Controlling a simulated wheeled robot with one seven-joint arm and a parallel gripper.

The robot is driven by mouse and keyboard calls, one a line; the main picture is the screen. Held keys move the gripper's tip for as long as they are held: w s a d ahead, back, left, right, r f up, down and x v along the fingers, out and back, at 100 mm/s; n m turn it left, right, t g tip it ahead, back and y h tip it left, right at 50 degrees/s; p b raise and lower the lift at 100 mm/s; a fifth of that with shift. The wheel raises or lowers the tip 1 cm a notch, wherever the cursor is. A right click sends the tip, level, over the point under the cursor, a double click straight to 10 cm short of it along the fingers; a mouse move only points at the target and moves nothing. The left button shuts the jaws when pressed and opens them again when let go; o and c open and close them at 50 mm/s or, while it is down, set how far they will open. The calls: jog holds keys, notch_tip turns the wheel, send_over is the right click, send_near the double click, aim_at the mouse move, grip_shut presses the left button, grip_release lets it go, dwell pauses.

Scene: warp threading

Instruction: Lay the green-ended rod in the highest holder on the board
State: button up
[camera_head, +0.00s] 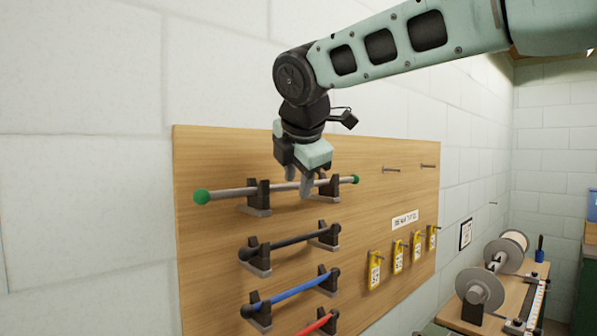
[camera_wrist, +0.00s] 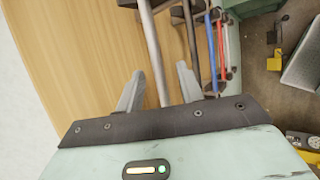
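The grey rod with green ball ends (camera_head: 235,193) lies across both brackets of the highest holder (camera_head: 259,196) on the wooden board (camera_head: 205,260). It appears to rest in the brackets. My gripper (camera_head: 305,192) is over the middle of the rod, between the two brackets, pointing down. In the wrist view the rod (camera_wrist: 150,40) runs between the two fingers of my gripper (camera_wrist: 157,80). The fingers stand apart with gaps on both sides of the rod. The rod's green ends do not show in the wrist view.
Lower holders carry a black rod (camera_head: 292,241), a blue rod (camera_head: 295,290) and a red rod (camera_head: 316,325). Yellow tags (camera_head: 398,257) hang at the board's right, below two bare pegs (camera_head: 391,170). A bench with spools (camera_head: 480,290) stands at the right.

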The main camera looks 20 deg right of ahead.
jog(key=b+v, duration=0.3)
jog(key=v, duration=1.4)
jog(key=s+a+f+m+g+y+b, duration=0.1)
jog(key=s+a+f, duration=0.15)
jog(key=f, duration=0.65)
jog(key=s+a+f+m+g+b, duration=0.1)
jog(key=a+f+m+g, duration=0.15)
jog(key=f, duration=0.65)
jog(key=s+a+f+m+g+y+b, duration=0.1)
jog(key=s+a+f, duration=0.15)
jog(key=f, duration=0.65)
jog(key=s+d+f+m+g+b, duration=0.1)
jog(key=s+d+f+m, duration=0.1)
jog(key=s+f+m, duration=0.2)
jog(key=s+d+f+m+g+b, duration=0.1)
jog(key=s+f+m, duration=0.3)
jog(key=s+f, duration=0.7)
notch_tip(320, 180, down, 10)
jog(key=shift+d+r+m+g+y+b, duration=0.15)
jog(key=shift+d+m+g+y+b, duration=0.2)
jog(key=shift+d+g, duration=0.3)
